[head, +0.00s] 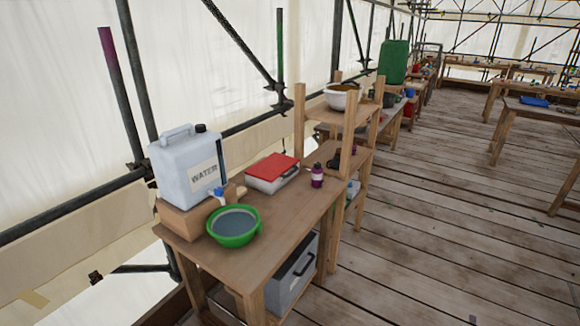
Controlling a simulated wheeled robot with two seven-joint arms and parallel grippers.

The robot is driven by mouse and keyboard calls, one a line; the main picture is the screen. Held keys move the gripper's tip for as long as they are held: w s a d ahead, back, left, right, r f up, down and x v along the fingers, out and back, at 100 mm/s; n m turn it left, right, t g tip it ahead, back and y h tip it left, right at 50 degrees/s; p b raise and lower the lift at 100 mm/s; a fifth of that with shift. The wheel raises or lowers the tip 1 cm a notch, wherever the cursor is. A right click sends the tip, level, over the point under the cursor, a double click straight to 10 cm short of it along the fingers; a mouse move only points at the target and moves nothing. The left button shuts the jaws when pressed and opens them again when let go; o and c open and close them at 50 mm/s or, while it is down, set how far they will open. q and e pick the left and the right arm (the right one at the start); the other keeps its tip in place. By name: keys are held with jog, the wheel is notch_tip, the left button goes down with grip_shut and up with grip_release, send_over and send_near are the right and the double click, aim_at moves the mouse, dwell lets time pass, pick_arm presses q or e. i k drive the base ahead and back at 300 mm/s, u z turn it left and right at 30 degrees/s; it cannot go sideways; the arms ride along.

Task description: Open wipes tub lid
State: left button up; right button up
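A low white box with a flat red lid (271,168) sits on the near wooden table against the scaffold side; its lid looks closed. It may be the wipes tub, but no label can be read. A green drum-shaped container (394,62) stands farther back beyond the shelf; its top looks closed too. Neither of my grippers is in view.
The near table (265,245) also holds a white water container (185,172) on a wooden block, a green basin (234,224) and a purple bottle (317,176). A grey box (292,280) is underneath. The plank floor (430,225) to the right is clear.

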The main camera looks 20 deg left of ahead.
aim_at(270, 169)
jog(key=u, duration=0.2)
jog(key=i, duration=1.35)
jog(key=z, duration=0.8)
